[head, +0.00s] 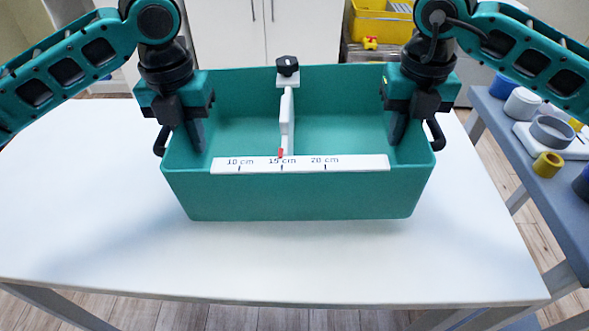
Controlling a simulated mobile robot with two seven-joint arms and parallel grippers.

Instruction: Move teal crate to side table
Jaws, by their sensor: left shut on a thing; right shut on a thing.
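The teal crate (300,198) is over the middle of a white table (290,265), upright and roughly level. I cannot tell whether its base touches the tabletop. A white divider with a black knob stands inside it, and a white scale strip marked 10, 15 and 20 cm runs along its near rim, with a red pointer near 15. My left gripper (188,125) is shut on the crate's left end wall, and my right gripper (404,120) on its right end wall. Black handles show beside both grippers. The fingertips are partly inside the crate.
A blue-grey table (550,190) stands close on the right, bearing cups, rings and a white board. A yellow bin (380,25) is behind, near white cabinets (265,25). The white table is bare around the crate.

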